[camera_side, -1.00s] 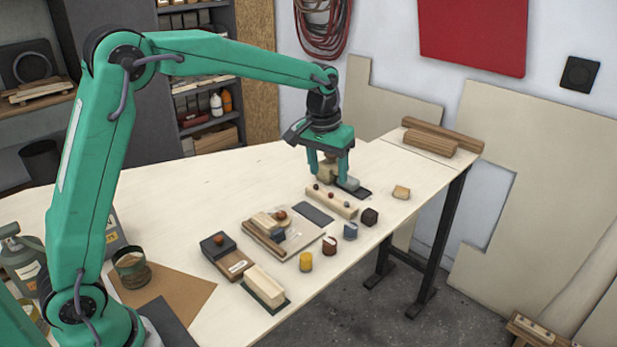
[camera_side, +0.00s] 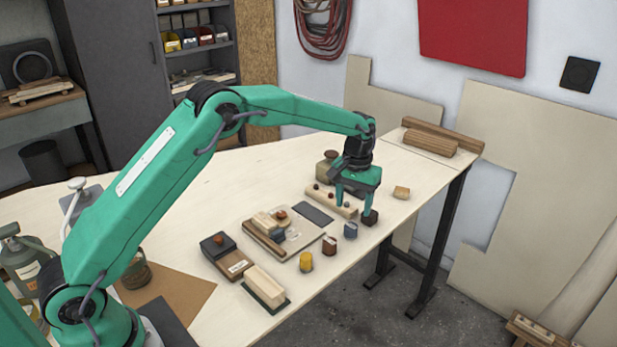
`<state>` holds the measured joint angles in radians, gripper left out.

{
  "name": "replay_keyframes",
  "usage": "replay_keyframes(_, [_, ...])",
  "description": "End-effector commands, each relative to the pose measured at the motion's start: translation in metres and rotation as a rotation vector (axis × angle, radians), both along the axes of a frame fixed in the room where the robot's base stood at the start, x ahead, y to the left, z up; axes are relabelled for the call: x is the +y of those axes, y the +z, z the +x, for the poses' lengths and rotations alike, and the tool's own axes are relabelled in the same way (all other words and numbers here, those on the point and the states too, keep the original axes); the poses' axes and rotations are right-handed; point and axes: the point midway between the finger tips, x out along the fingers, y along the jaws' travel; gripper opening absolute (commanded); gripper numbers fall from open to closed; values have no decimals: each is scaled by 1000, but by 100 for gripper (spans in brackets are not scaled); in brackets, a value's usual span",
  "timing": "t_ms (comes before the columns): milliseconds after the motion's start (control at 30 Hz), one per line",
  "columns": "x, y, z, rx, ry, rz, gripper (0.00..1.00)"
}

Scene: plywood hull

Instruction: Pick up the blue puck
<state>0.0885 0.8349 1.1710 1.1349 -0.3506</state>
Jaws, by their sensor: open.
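A small blue-grey puck (camera_side: 350,230) stands on the plywood table near its front right edge. My gripper (camera_side: 354,204) is open, with its fingers pointing down, just behind and above this puck. Its right finger is right over a dark brown block (camera_side: 370,218); I cannot tell whether they touch. Nothing shows between the fingers.
A red-brown piece (camera_side: 329,246) and a yellow piece (camera_side: 305,262) stand in a row with the puck. A wooden rail with dark knobs (camera_side: 325,198) lies behind, partly hidden by my gripper.

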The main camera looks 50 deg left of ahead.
Motion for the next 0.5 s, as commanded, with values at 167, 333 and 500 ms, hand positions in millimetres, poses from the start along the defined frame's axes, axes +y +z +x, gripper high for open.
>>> replay_keyframes(167, [0,-15,-1,4,0,0,57])
replay_keyframes(333, [0,-24,-1,1,0,0,57])
replay_keyframes(500, [0,-25,-1,1,0,0,57])
